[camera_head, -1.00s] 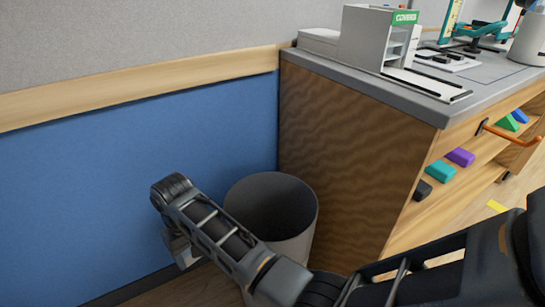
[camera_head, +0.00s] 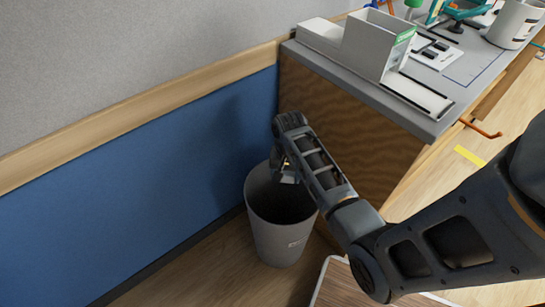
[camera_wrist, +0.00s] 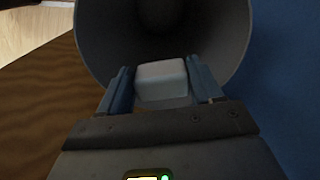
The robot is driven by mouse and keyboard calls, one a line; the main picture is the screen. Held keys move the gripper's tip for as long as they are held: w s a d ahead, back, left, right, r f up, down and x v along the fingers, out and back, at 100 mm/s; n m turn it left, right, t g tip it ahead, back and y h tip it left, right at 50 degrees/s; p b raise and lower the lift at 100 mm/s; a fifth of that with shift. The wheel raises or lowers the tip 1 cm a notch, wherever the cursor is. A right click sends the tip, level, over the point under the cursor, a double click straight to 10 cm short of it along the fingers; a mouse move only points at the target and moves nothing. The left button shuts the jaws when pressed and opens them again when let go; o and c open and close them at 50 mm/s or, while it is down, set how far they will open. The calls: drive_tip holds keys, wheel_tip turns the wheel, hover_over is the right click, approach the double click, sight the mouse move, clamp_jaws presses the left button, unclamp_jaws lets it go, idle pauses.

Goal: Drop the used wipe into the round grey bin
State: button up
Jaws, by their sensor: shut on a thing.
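The round grey bin (camera_head: 280,240) stands on the floor in the corner between the blue wall panel and the wooden cabinet side. Its dark open mouth also fills the upper part of the wrist view (camera_wrist: 225,40). My gripper (camera_wrist: 163,82) is shut on a white, block-shaped thing, which I take to be the used wipe (camera_wrist: 162,80). In the wrist view the wipe lies between the two blue-grey fingers, against the bin's opening. In the head view my gripper (camera_head: 287,176) is at the bin's mouth; the wipe is hidden there. I cannot tell its exact height against the rim.
The wooden cabinet (camera_head: 340,125) stands close to the bin's right, with a grey worktop carrying a dispenser box (camera_head: 378,45) and other items. An orange handle (camera_head: 481,128) sticks out from its front. The blue wall panel (camera_head: 150,165) is close on the left.

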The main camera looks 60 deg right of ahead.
drive_tip(key=shift+s+d+f+m, duration=0.1)
drive_tip(key=shift+s+d+m, duration=0.2)
drive_tip(key=shift+s+d, duration=0.2)
wheel_tip(320, 180, down, 6)
drive_tip(key=b, duration=0.6)
drive_tip(key=o, duration=1.2)
drive_tip(key=shift+r+p, duration=0.45)
drive_tip(key=shift+r, duration=3.6)
drive_tip(key=shift+a, duration=0.1)
